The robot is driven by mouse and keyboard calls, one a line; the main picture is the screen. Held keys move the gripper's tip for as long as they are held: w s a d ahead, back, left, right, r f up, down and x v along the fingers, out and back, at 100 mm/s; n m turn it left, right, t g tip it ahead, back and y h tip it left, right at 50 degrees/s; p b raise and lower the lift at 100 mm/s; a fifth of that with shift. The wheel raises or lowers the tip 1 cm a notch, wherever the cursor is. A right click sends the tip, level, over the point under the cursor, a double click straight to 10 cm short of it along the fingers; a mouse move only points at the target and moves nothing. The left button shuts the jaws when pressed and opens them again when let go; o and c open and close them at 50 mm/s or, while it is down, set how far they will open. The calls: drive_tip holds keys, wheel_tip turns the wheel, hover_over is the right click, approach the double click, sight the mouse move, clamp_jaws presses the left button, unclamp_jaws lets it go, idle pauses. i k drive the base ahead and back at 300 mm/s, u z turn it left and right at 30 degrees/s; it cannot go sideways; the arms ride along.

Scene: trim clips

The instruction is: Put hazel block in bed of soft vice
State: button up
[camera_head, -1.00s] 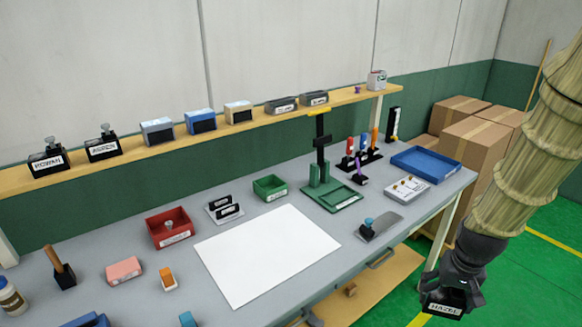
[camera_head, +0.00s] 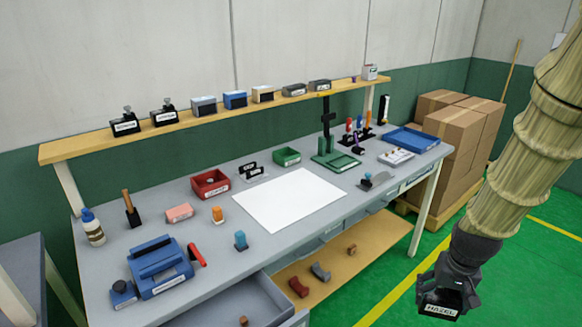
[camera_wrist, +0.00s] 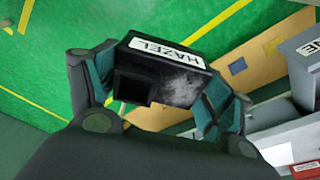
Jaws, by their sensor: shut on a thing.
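The hazel block (camera_head: 440,309), black with a white HAZEL label, is held between the fingers of my gripper (camera_head: 447,290) at the lower right, over the green floor and off the bench. In the wrist view the hazel block (camera_wrist: 165,70) sits between both finger pads of my gripper (camera_wrist: 160,88), label facing away from the palm.
The bench (camera_head: 200,232) holds a white sheet (camera_head: 290,199), a red bin (camera_head: 210,184), a green press (camera_head: 333,160) and a blue tray (camera_head: 412,140). An open drawer (camera_head: 245,300) juts out at the front left. Boxes (camera_head: 455,120) stand at right. The floor before the bench is clear.

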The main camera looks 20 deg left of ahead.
sight(158, 259)
drive_tip(key=k, duration=0.2)
drive_tip(key=u, duration=1.8)
drive_tip(key=i, duration=0.1)
